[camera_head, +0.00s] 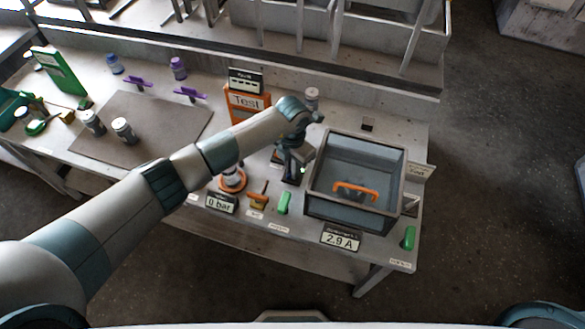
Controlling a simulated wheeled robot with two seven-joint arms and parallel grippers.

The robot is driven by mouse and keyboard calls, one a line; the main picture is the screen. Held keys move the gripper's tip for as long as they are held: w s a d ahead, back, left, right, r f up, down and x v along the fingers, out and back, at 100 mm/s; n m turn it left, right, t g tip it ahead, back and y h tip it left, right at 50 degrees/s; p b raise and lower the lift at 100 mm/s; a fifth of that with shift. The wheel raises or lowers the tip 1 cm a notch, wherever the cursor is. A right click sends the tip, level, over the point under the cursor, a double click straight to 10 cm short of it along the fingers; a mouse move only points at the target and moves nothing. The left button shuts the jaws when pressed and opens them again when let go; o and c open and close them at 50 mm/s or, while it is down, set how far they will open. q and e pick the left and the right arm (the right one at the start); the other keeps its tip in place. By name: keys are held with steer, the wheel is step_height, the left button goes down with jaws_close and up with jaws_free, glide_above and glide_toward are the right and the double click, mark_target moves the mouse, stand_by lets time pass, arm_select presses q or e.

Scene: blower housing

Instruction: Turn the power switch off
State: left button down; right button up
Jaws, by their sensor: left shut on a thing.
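My left arm reaches in from the left across the bench, and my left gripper (292,177) points down just left of the grey bin. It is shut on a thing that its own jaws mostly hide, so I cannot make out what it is. I cannot tell for sure which control is the power switch. Near the front edge stand a yellow-orange lever (258,196), a green control (284,203) and, far right, another green control (408,239); their small labels are too small to read. My right gripper is not in view.
The grey bin (315,206) with an orange handle (355,191) stands right of the gripper. A "2.9 A" display (340,241) and "0 bar" display (221,204) sit at the front. An orange "Test" panel (246,102) stands behind my arm. A brown mat (150,140) lies left.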

arm_select(q)
steer(key=n+b, duration=0.1)
steer(key=n, duration=0.1)
steer(key=shift+n, duration=0.3)
steer(key=n+b, duration=0.1)
steer(key=n, duration=0.2)
steer(key=n+b, duration=0.1)
steer(key=n, duration=0.4)
steer(key=shift+r+n+b, duration=0.1)
steer(key=shift+n+b, duration=0.25)
steer(key=shift+n, duration=0.05)
steer(key=shift+w, duration=0.1)
steer(key=c, duration=1.8)
jaws_free()
